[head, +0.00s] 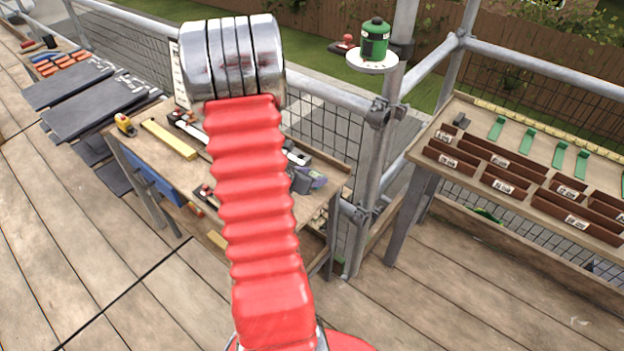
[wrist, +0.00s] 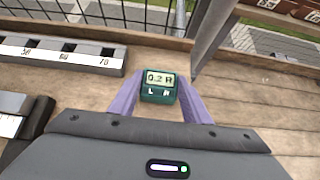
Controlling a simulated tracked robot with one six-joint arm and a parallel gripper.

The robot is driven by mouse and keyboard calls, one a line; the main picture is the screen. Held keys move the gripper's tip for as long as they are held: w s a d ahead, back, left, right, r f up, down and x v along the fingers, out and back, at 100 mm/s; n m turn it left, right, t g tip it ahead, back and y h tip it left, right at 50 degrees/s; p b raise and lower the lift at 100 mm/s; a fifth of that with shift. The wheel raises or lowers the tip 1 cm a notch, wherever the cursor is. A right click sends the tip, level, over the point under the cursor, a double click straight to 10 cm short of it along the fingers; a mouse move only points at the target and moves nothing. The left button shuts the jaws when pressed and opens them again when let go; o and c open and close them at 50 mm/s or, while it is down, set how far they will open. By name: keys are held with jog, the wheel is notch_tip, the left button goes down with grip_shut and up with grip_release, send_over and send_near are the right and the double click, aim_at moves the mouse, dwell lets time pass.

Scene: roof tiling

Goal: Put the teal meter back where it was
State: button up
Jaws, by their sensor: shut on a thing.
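The teal meter (wrist: 158,92) shows in the wrist view between the two purple fingers of my gripper (wrist: 160,90). Its display faces the wrist camera and reads "0.2 R", with L and R marked below. My gripper is shut on it, above or at the wooden bench top (wrist: 95,78); I cannot tell whether the meter touches the wood. In the head view my gripper (head: 308,181) is partly behind my red arm, over the right end of the workbench (head: 150,117). The meter itself is hidden there.
A grey slotted block with number labels (wrist: 60,53) lies left of the meter. A yellow bar (head: 169,139) and a yellow tape measure (head: 125,124) are on the bench. Scaffold poles (head: 375,150) stand close to its right end. A shelf with brown bins (head: 510,175) is further right.

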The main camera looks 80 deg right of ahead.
jog(key=shift+f, duration=0.55)
jog(key=o, duration=1.2)
jog(key=v, duration=1.2)
jog(key=shift+w+r, duration=0.1)
